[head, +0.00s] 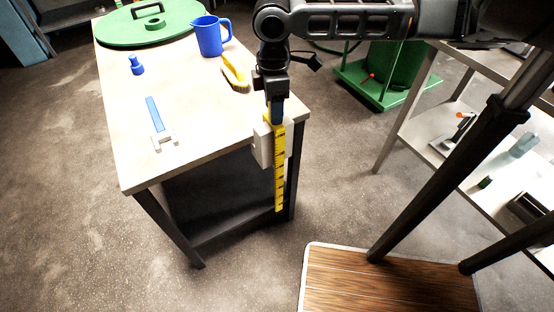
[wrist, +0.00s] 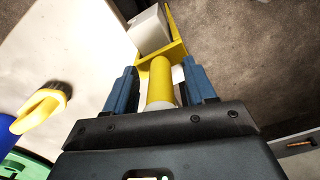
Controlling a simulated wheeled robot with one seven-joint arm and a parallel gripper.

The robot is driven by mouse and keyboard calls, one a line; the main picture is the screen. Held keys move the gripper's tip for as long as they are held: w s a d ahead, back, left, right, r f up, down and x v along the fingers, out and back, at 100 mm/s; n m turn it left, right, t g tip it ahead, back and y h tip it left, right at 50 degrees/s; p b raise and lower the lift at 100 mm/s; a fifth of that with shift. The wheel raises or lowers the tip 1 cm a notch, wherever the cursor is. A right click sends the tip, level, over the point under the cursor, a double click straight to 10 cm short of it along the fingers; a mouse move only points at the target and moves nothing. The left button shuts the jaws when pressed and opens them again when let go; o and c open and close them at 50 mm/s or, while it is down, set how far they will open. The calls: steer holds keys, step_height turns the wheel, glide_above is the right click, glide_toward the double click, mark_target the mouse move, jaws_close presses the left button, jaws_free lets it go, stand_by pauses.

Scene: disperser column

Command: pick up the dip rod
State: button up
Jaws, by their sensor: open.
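The dip rod (head: 279,170) is a long yellow strip with black markings. It hangs upright at the right side of the table, by a white block (head: 262,143). In the wrist view the yellow top of the rod (wrist: 161,82) lies between the two blue fingers of my gripper (wrist: 159,78). A visible gap on each side shows the fingers apart. In the head view my gripper (head: 276,112) points down over the rod's top and partly hides it. A yellow bracket (wrist: 178,48) and the white block (wrist: 150,31) lie just beyond the fingers.
The table (head: 205,120) holds a blue jug (head: 209,38), a yellow brush (head: 235,76), a blue-handled tool (head: 156,117), a small blue part (head: 136,65) and a green lid (head: 150,27). A metal shelf (head: 425,140) and a wooden platform (head: 385,285) stand right.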

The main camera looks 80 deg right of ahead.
jaws_close()
stand_by(0.5)
